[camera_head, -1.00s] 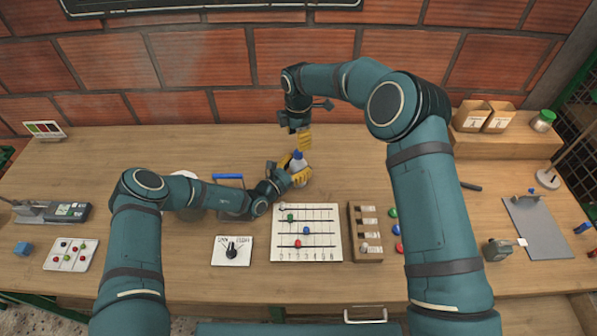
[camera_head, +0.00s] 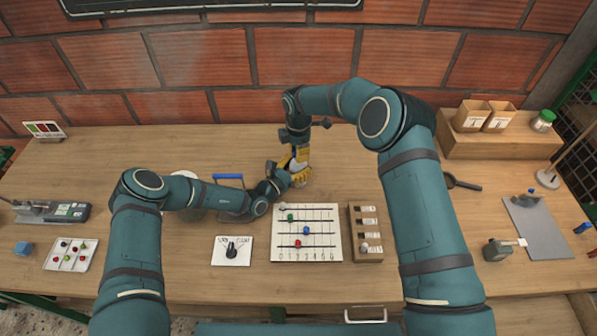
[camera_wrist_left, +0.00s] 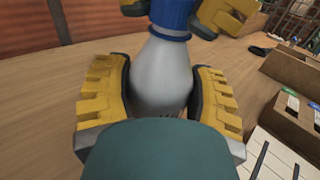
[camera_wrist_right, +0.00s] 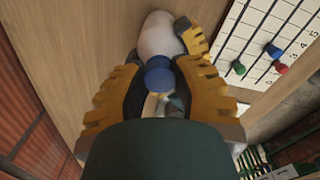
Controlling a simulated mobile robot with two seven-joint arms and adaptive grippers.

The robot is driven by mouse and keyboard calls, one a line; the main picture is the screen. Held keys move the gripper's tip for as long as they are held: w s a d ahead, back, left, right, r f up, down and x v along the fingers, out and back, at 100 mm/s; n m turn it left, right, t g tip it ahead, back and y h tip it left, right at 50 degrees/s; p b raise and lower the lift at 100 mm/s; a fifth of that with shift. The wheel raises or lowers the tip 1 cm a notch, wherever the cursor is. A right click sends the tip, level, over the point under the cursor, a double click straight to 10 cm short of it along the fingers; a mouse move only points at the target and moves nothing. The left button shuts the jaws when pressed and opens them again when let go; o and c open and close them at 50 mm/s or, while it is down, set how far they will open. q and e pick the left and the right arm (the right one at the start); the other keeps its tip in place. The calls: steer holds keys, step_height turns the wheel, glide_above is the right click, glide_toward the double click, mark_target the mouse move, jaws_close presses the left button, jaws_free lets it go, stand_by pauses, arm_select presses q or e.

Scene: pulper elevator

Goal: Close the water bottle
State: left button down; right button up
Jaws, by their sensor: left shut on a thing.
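The grey-white water bottle (camera_wrist_left: 160,75) stands between the yellow fingers of my left gripper (camera_wrist_left: 160,100), which is shut on its body. In the head view my left gripper (camera_head: 297,178) hides most of the bottle. A blue cap (camera_wrist_left: 172,18) is at the bottle's top; it also shows in the right wrist view (camera_wrist_right: 157,78). My right gripper (camera_head: 301,155) points down over the bottle from above. Its fingers (camera_wrist_right: 158,85) are on both sides of the blue cap. I cannot tell whether they press on it.
A white board with coloured pegs (camera_head: 306,250) and a wooden slotted block (camera_head: 366,235) lie in front of the bottle. A dial panel (camera_head: 232,251) is front left. A wooden riser (camera_head: 500,142) with boxes stands at the right. Table behind the bottle is clear.

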jaws_close()
steer(key=m, duration=0.4)
steer(key=shift+m, duration=0.4)
steer(key=m, duration=1.8)
steer(key=shift+f, duration=0.1)
steer(key=o, duration=0.8)
jaws_free()
